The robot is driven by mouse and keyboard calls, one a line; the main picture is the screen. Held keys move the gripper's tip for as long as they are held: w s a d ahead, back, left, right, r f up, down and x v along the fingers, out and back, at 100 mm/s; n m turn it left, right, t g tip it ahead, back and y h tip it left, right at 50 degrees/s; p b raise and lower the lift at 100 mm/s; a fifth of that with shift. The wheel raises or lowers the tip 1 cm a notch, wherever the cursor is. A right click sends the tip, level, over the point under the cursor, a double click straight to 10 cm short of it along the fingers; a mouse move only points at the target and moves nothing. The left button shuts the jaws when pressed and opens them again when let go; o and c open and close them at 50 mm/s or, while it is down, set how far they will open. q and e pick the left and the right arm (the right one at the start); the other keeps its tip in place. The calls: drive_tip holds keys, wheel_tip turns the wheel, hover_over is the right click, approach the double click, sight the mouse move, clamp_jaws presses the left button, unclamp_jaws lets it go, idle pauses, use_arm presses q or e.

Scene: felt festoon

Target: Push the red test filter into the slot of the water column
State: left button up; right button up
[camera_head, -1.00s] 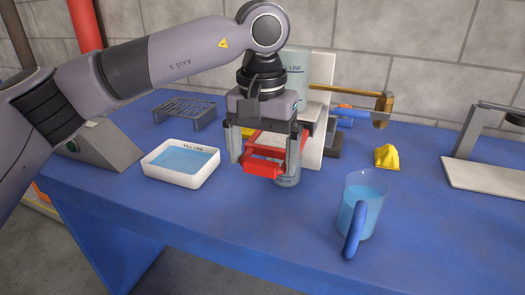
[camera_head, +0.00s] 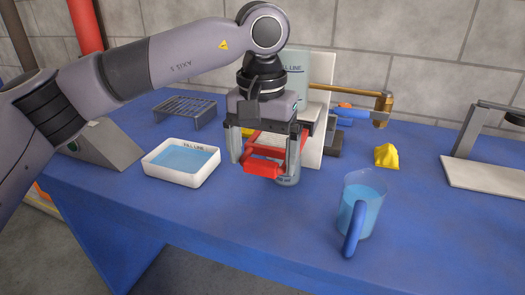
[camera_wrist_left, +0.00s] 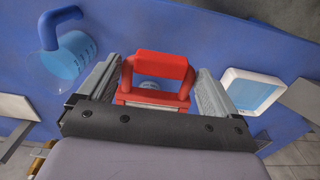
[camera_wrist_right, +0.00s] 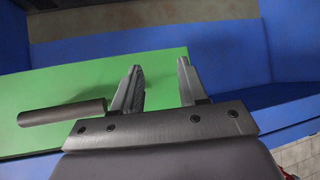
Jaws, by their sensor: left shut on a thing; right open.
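The red test filter (camera_head: 262,166) is a red frame with a red handle bar and a pale mesh part. My left gripper (camera_head: 264,150) is shut on it, one finger on each side. In the left wrist view the filter (camera_wrist_left: 158,65) sits between the fingers (camera_wrist_left: 158,82), handle outward. The water column (camera_head: 291,72), marked with a fill line, stands behind my left gripper beside a white panel (camera_head: 318,130). The gripper and filter hide its lower part and the slot; I cannot tell whether the filter touches it. My right gripper (camera_wrist_right: 160,75) is open and empty, seen only in its wrist view.
A white tray of blue liquid (camera_head: 180,165) lies left of the filter. A jug with a blue handle (camera_head: 360,210) stands front right. A green surface (camera_wrist_right: 80,75) lies near my right gripper.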

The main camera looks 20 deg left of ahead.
sight(276, 140)
use_arm(q)
drive_tip(key=shift+w+d+p, duration=0.1)
drive_tip(key=shift+w+p, duration=1.15)
drive_tip(key=shift+w, duration=0.35)
use_arm(e)
drive_tip(key=shift+s+d+r, duration=0.2)
drive_tip(key=shift+s+r, duration=0.05)
drive_tip(key=shift+r, duration=0.3)
use_arm(q)
drive_tip(key=shift+w+r+p, duration=0.1)
drive_tip(key=shift+w+p, duration=1.45)
drive_tip(key=shift+w, duration=0.35)
use_arm(e)
drive_tip(key=shift+d+r, duration=0.1)
drive_tip(key=shift+r, duration=1.5)
use_arm(q)
drive_tip(key=shift+w, duration=0.1)
use_arm(e)
drive_tip(key=shift+r, duration=0.1)
use_arm(q)
drive_tip(key=shift+w+p, duration=0.9)
drive_tip(key=shift+p, duration=0.05)
drive_tip(key=o, duration=0.8)
use_arm(e)
drive_tip(key=shift+r, duration=0.7)
